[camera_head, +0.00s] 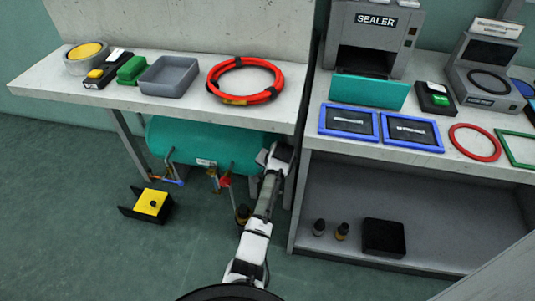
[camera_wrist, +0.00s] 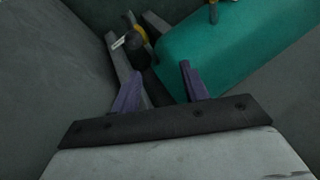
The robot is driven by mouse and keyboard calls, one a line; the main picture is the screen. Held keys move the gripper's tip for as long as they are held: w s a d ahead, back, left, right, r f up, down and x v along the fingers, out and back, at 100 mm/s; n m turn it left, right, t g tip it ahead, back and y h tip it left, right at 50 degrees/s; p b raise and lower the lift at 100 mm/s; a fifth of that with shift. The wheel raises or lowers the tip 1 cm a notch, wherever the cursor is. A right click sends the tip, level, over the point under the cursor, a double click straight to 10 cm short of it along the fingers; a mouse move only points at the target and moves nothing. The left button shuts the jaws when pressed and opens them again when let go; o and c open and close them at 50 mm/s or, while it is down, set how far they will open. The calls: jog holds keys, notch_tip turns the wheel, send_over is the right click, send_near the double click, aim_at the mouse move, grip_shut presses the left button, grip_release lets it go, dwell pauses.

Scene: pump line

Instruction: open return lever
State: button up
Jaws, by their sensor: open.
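A teal tank (camera_head: 225,147) lies under the left table, with several small valve fittings below it. An orange and blue lever (camera_head: 166,180) is at its left, a brass fitting (camera_head: 214,180) near the middle, and a red-handled lever (camera_head: 225,181) right of that. I cannot tell which is the return lever. My gripper (camera_wrist: 160,70) is open and empty in the wrist view, its two purple fingers apart beside the teal tank (camera_wrist: 235,50). A dark and yellow fitting with a white tag (camera_wrist: 133,40) is beyond the fingers. In the head view my wrist hides the fingers.
The left table (camera_head: 50,84) overhangs the tank. A yellow and black box (camera_head: 152,202) stands on the floor to the left. The right bench's lower shelf (camera_head: 345,205) holds small bottles and a black box (camera_head: 384,238). The floor at front left is clear.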

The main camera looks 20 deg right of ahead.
notch_tip(320, 180, up, 8)
jog(key=shift+f, duration=0.25)
